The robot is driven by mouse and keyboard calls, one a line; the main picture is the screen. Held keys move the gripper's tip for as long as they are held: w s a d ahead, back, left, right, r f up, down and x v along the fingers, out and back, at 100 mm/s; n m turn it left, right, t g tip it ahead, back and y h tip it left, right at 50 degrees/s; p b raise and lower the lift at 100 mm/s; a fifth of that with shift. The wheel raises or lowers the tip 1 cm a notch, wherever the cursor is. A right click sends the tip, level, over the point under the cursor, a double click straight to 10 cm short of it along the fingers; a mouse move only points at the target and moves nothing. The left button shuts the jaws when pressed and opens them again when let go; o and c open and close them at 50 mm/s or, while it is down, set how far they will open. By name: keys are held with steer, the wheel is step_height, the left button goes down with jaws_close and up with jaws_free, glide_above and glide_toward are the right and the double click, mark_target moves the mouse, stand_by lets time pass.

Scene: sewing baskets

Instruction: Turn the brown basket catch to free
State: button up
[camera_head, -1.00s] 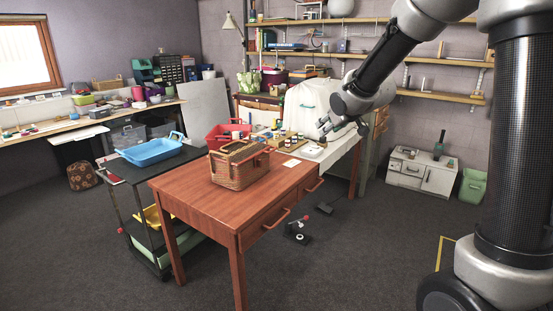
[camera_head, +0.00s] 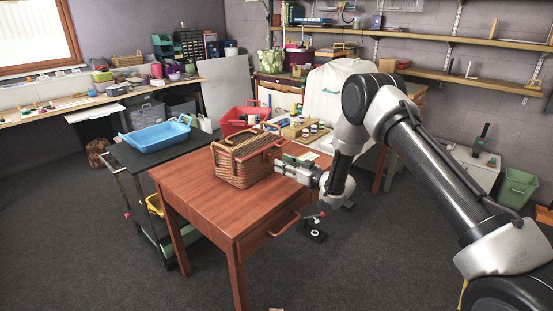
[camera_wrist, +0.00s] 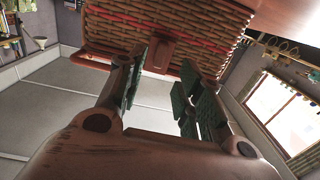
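The brown wicker basket (camera_head: 236,170) stands on the red-brown wooden table, its lid looking closed. In the wrist view the basket's woven side (camera_wrist: 215,30) fills the top. A brown catch (camera_wrist: 158,54) sits on that side, just ahead of my fingertips. My gripper (camera_head: 282,165) is level with the basket at its right side. In the wrist view my gripper (camera_wrist: 164,60) is open, with green-padded fingers either side of the catch and no clear contact. In the head view the catch cannot be made out.
The wooden table (camera_head: 205,205) has bare room at its front. A blue tray (camera_head: 155,136) lies on a dark cart to the left.

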mark_target(271, 158)
steer(key=x, duration=0.6)
jaws_close()
